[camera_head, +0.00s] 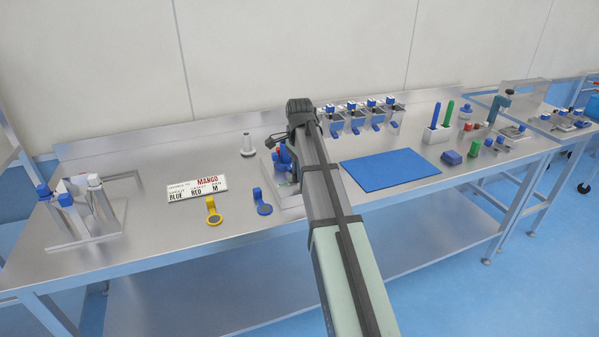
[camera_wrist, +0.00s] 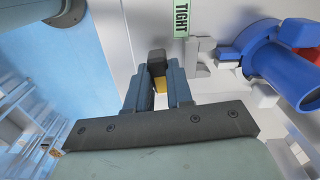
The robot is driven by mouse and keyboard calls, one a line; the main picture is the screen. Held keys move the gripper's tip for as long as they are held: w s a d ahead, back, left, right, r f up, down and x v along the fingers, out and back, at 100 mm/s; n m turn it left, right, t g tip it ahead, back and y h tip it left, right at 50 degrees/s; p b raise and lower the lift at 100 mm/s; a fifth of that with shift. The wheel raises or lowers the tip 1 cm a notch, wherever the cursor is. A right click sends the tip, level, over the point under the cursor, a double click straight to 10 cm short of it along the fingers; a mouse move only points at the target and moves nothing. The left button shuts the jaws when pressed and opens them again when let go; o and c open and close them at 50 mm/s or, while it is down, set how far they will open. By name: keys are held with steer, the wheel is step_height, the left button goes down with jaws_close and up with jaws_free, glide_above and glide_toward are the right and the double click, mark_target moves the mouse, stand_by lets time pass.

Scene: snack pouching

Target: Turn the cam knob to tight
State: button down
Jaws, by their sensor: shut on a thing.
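In the wrist view my gripper (camera_wrist: 158,72) has its two blue fingers closed on a small dark knob (camera_wrist: 157,56), which I take to be the cam knob. A yellow patch shows between the fingers just below it. A green label reading TIGHT (camera_wrist: 181,18) lies on the pale metal beside and beyond the fingertips. I cannot tell exactly how far the knob is turned. In the head view my arm covers the knob and fingers; only part of the metal fixture (camera_head: 286,203) shows to its left.
A large blue cylinder (camera_wrist: 280,65) with a red part stands right of my gripper in the wrist view. In the head view, blue (camera_head: 263,203) and yellow (camera_head: 213,212) scoop-like pieces and a MANGO sign (camera_head: 197,188) lie to the left. A blue mat (camera_head: 389,170) lies right.

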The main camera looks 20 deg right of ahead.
steer(key=n, duration=1.3)
steer(key=shift+n, duration=1.8)
steer(key=c, duration=1)
jaws_free()
